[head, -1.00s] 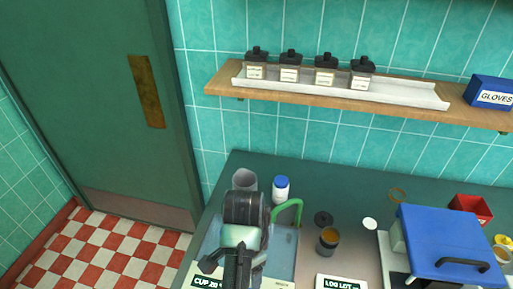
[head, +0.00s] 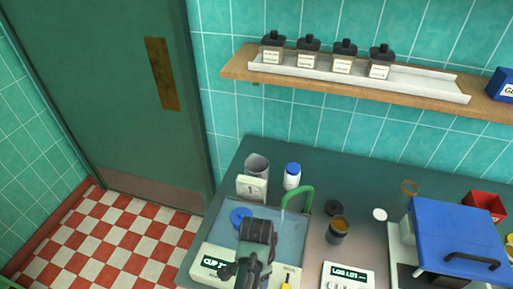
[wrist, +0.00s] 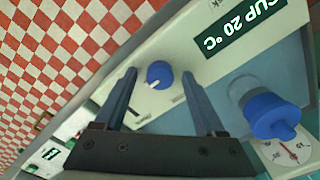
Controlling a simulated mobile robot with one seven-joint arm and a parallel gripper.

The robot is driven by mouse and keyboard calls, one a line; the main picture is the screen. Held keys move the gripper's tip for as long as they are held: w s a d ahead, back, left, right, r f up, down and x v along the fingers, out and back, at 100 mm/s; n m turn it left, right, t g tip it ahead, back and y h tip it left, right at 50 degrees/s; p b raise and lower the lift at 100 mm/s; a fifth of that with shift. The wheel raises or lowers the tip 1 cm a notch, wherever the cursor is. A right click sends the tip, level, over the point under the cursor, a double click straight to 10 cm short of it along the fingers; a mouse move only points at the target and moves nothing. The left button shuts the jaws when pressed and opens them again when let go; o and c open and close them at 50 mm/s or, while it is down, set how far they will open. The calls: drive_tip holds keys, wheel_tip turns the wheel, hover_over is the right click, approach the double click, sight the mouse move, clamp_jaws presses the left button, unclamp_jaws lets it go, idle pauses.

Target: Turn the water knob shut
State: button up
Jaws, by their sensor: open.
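A round blue knob (wrist: 161,70) with a white pointer sits on the pale front panel (wrist: 205,70) beside a dark "CUP 20 °C" display (wrist: 252,30) in the wrist view. My gripper (wrist: 159,76) is open and empty, with one finger on each side of the knob. I cannot tell whether the fingers touch it or how high they stand above the panel. In the head view my arm hides the knob, while the display (head: 215,264) shows at its left.
A clear cylinder with a blue cap (wrist: 268,108) stands near the right finger, with a round dial (wrist: 290,150) beyond it. A green curved spout (head: 300,191), a white bottle with a blue cap (head: 292,177) and a grey cup (head: 257,165) stand behind my gripper.

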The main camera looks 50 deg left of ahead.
clamp_jaws()
idle(0.4)
drive_tip(key=n+p, duration=0.1)
drive_tip(key=n, duration=0.3)
drive_tip(key=shift+r+n+p, duration=0.15)
drive_tip(key=shift+n+p, duration=0.2)
drive_tip(key=shift+n, duration=0.05)
drive_tip(key=n+p, duration=0.1)
drive_tip(key=n, duration=0.8)
drive_tip(key=shift+p, duration=0.35)
drive_tip(key=shift+n, duration=2.2)
